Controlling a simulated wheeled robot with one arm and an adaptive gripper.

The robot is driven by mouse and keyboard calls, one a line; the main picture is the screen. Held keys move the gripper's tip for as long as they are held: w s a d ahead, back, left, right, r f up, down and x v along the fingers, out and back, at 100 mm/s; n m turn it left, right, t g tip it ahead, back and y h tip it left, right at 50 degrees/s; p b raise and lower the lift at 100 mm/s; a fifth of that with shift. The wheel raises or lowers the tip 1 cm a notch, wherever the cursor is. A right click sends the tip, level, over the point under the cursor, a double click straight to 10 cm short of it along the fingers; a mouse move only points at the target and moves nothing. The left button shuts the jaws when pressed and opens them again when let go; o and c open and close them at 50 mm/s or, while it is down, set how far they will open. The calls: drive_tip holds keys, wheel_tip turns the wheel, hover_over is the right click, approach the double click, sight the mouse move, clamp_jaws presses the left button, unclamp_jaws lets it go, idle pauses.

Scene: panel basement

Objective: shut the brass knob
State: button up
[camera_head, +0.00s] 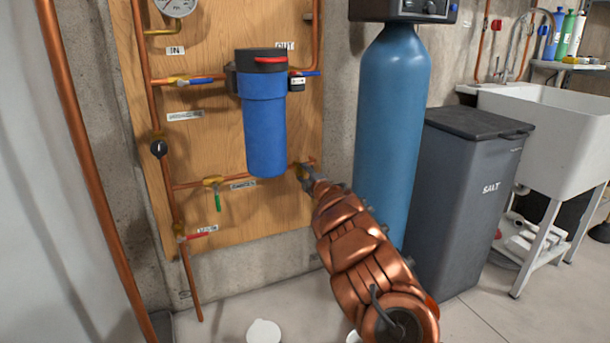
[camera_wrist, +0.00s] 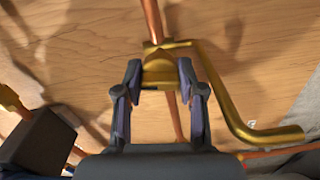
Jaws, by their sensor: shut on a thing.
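The brass knob (camera_wrist: 161,74) sits between the fingertips of my gripper (camera_wrist: 160,72) in the wrist view, in front of a copper pipe. The fingers are shut on it, one on each side. A bent brass spout (camera_wrist: 228,100) comes off the same fitting and curves to the right of the fingers. In the head view my gripper (camera_head: 305,177) reaches the lower right of the wooden panel (camera_head: 215,135), at the end of the lower copper pipe. The knob is too small and covered to make out there.
A blue filter housing (camera_head: 264,130) hangs just above and left of my gripper. A tall blue tank (camera_head: 392,120) and a grey salt bin (camera_head: 465,190) stand to the right. Valves with a green handle (camera_head: 217,201) and a red handle (camera_head: 200,233) are on the panel's left.

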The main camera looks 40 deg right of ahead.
drive_tip(key=shift+r+m+p, duration=0.1)
drive_tip(key=shift+m+p, duration=0.3)
drive_tip(key=shift+p, duration=0.4)
drive_tip(key=shift+a+r+m+p, duration=0.15)
drive_tip(key=shift+m+p, duration=0.45)
drive_tip(key=shift+p, duration=0.45)
drive_tip(key=m+p, duration=0.6)
drive_tip(key=p, duration=0.3)
drive_tip(key=m+p, duration=0.3)
drive_tip(key=p, duration=0.1)
drive_tip(key=shift+m+p, duration=0.4)
drive_tip(key=m+p, duration=0.3)
drive_tip(key=m, duration=0.1)
drive_tip(key=shift+p, duration=0.35)
drive_tip(key=shift+f, duration=0.25)
drive_tip(key=o, duration=0.8)
drive_tip(key=shift+o, duration=0.2)
drive_tip(key=shift+s, duration=0.1)
